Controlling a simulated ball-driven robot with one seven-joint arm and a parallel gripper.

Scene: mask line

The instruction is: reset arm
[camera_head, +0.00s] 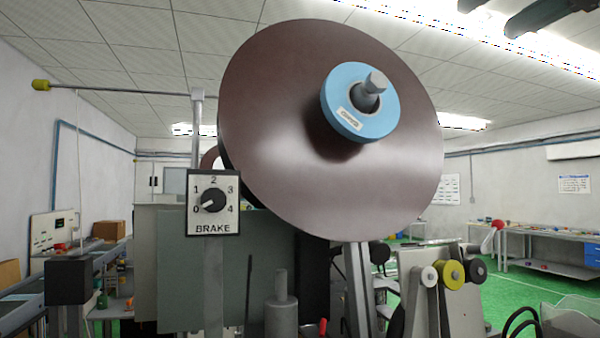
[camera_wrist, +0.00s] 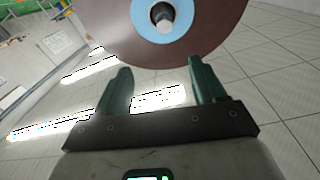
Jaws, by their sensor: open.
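My gripper (camera_wrist: 160,85) is open and empty in the wrist view, with its two dark green fingers apart. Beyond the fingers is a large brown disc (camera_wrist: 110,35) with a blue hub (camera_wrist: 152,30) on a grey spindle. In the head view the same brown disc (camera_head: 270,120) fills the upper middle, tilted, with its blue hub (camera_head: 345,118) facing me. Dark green finger parts of my gripper (camera_head: 505,12) show at the top right edge of the head view, apart from the disc.
A brake dial (camera_head: 213,203) marked 0 to 4 stands left of the disc. Yellow and black rollers (camera_head: 451,274) sit at the lower right. A conveyor (camera_head: 30,305) runs along the left. A workbench (camera_head: 565,255) stands at the far right. Open air surrounds the gripper.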

